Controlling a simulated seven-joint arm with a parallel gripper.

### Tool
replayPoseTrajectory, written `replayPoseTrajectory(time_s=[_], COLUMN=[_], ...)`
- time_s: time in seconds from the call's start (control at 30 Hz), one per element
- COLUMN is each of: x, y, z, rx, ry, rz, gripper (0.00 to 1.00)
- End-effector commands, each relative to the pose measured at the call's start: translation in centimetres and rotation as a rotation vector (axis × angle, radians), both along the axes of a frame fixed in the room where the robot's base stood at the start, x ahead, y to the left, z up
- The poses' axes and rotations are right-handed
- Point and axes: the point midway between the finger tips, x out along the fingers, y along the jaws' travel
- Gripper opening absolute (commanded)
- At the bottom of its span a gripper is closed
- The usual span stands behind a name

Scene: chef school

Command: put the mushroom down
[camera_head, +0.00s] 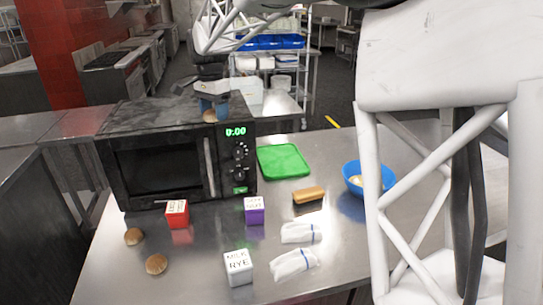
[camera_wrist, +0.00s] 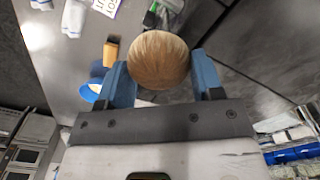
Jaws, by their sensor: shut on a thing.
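My gripper (camera_head: 211,104) is at the front top edge of the black microwave (camera_head: 150,118), as seen in the head view. It is shut on a round brown mushroom (camera_head: 210,116), of which only a small part shows below the fingers. In the wrist view the mushroom (camera_wrist: 158,60) sits between the two blue fingertips. I cannot tell whether it touches the microwave top. Two similar brown round things, one (camera_head: 134,236) behind the other (camera_head: 156,264), lie on the table at the front left.
On the steel table (camera_head: 200,280) are a red box (camera_head: 177,214), a purple box (camera_head: 254,211), a white box (camera_head: 238,268), white packets (camera_head: 295,263), a brown block (camera_head: 309,195), a green board (camera_head: 283,161) and a blue bowl (camera_head: 366,182). The microwave door is shut.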

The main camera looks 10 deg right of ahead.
Motion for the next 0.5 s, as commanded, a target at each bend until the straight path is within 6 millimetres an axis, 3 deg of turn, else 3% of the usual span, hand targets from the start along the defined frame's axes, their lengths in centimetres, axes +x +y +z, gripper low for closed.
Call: replayPoseTrajectory(time_s=[0.5], x=[10.5], y=[-7.3], z=[0.1], rx=[-0.001], ry=[0.001], rz=[-0.05], gripper=[0.38])
